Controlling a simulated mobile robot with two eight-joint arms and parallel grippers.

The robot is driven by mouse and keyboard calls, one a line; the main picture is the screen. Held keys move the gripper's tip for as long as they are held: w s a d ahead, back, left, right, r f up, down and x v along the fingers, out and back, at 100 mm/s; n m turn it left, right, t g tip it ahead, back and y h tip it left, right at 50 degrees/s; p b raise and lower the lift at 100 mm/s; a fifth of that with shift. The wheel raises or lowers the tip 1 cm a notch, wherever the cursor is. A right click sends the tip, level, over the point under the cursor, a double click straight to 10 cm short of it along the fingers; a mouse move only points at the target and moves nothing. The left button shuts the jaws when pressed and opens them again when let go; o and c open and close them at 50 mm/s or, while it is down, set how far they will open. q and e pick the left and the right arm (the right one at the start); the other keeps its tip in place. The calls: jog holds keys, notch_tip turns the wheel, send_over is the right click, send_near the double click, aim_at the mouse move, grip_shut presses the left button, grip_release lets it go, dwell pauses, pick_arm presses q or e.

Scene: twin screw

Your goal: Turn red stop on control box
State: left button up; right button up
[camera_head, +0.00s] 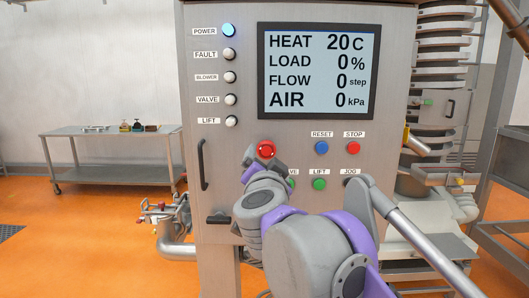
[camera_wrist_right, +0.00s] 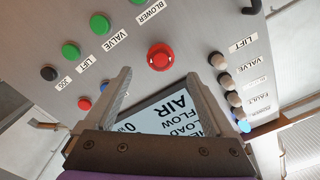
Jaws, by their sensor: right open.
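The grey control box (camera_head: 230,180) carries a large red mushroom-shaped stop button (camera_head: 266,149) below its screen. A smaller flat red button (camera_head: 353,148) under the label STOP sits to the right, beside a blue RESET button (camera_head: 321,147). My right gripper (camera_head: 262,165) is just below and in front of the large red button. In the right wrist view the large red button (camera_wrist_right: 160,58) lies centred just beyond the open fingertips (camera_wrist_right: 160,74); nothing is between the fingers. The right arm partly hides the lower row of buttons. My left gripper is out of view.
The screen (camera_head: 318,71) reads HEAT 20 C, with other values zero. A lit blue POWER lamp (camera_head: 228,30) tops a column of pale lamps. A vertical handle (camera_head: 203,165) is at left. A steel table (camera_head: 110,131) stands behind left; coiled machinery (camera_head: 449,60) stands right.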

aim_at(266, 151)
jog(key=w, duration=0.7)
jog(key=shift+w+p, duration=0.3)
jog(key=shift+w, duration=0.05)
jog(key=shift+c, duration=0.2)
jog(key=c, duration=1.3)
jog(key=shift+r+m+p, duration=0.15)
jog(key=shift+m+p, duration=1.1)
jog(key=shift+m, duration=0.15)
jog(key=shift+m+p, duration=1.45)
jog(key=shift+m, duration=1.05)
